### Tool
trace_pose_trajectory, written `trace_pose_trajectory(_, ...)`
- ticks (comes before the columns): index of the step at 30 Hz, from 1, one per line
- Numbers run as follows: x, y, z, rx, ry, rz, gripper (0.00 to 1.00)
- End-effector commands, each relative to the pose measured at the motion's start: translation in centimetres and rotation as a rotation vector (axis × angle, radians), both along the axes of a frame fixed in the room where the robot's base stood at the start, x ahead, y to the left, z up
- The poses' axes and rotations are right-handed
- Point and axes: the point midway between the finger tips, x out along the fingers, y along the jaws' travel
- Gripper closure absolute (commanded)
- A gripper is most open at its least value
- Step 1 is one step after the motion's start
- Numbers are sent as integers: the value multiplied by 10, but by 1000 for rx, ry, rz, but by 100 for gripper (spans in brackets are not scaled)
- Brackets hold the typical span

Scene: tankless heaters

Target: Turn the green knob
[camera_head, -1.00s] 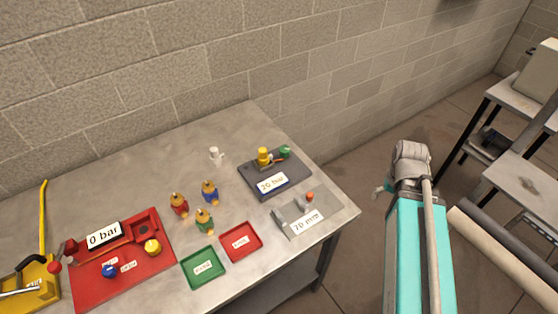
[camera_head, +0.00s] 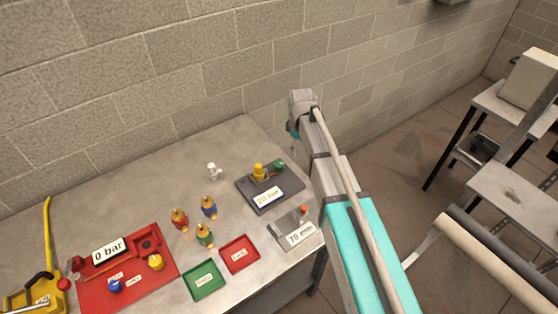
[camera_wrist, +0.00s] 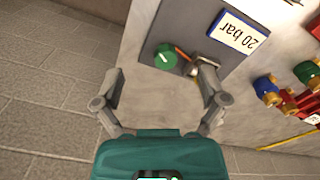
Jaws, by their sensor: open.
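In the wrist view the green knob (camera_wrist: 166,56) is round with a pale mark on top. My gripper (camera_wrist: 160,88) is open and empty, its two fingers spread, with the knob ahead of and between them, apart from both. A grey metal fitting with an orange lever (camera_wrist: 184,54) lies right of the knob, close to the right finger. In the head view my gripper is mostly hidden behind my arm.
A "20 bar" display (camera_head: 267,197) is on the same plate. A grey gauge block reading 70 mm (camera_head: 296,234), red and green trays (camera_head: 239,254), several coloured valves and a red "0 bar" rig (camera_head: 120,272) share the table. A block wall stands behind.

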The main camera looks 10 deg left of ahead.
Motion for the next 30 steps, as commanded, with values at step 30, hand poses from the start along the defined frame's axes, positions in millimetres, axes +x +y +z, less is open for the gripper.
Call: trace_pose_trajectory(30, 11, 70, 4, 0, 0, 248, 8)
